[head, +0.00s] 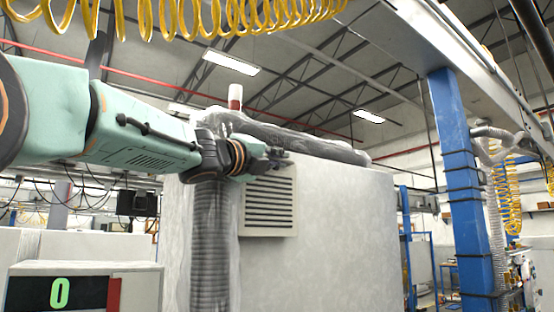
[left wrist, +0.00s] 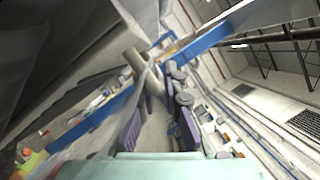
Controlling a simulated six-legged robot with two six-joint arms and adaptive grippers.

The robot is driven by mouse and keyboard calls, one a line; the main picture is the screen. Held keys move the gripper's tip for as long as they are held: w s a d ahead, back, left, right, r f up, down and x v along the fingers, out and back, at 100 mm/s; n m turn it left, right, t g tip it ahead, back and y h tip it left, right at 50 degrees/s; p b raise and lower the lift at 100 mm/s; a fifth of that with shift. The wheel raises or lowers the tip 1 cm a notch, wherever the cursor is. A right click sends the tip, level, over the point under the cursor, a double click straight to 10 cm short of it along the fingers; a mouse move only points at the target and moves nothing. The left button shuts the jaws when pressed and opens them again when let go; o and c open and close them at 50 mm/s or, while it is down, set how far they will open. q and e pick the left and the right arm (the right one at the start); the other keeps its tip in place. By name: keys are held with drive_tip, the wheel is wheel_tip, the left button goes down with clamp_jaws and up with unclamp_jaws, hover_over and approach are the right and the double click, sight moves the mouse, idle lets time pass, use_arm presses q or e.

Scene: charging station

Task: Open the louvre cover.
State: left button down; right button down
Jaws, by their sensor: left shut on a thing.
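The louvre cover (head: 269,205) is a beige panel with several dark horizontal slats, on the front of a large pale cabinet (head: 345,225). It stands a little proud of the cabinet face; how far it is open I cannot tell. My left gripper (head: 274,160) is at the cover's top edge and is shut on it. The exact grip is hidden by the fingers in the head view. In the left wrist view my left gripper (left wrist: 160,95) shows purple finger pads with a pale part between them. My right gripper is not in view.
A grey wrapped duct (head: 210,250) runs up the cabinet left of the cover, and another (head: 310,145) lies along its top. A blue post (head: 463,190) stands at the right. A yellow coiled hose (head: 230,15) hangs overhead. A box with a green 0 (head: 60,292) is at lower left.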

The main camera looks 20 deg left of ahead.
use_arm(q)
drive_tip(key=shift+d+f+m+b, duration=0.2)
drive_tip(key=shift+d+m+b, duration=0.1)
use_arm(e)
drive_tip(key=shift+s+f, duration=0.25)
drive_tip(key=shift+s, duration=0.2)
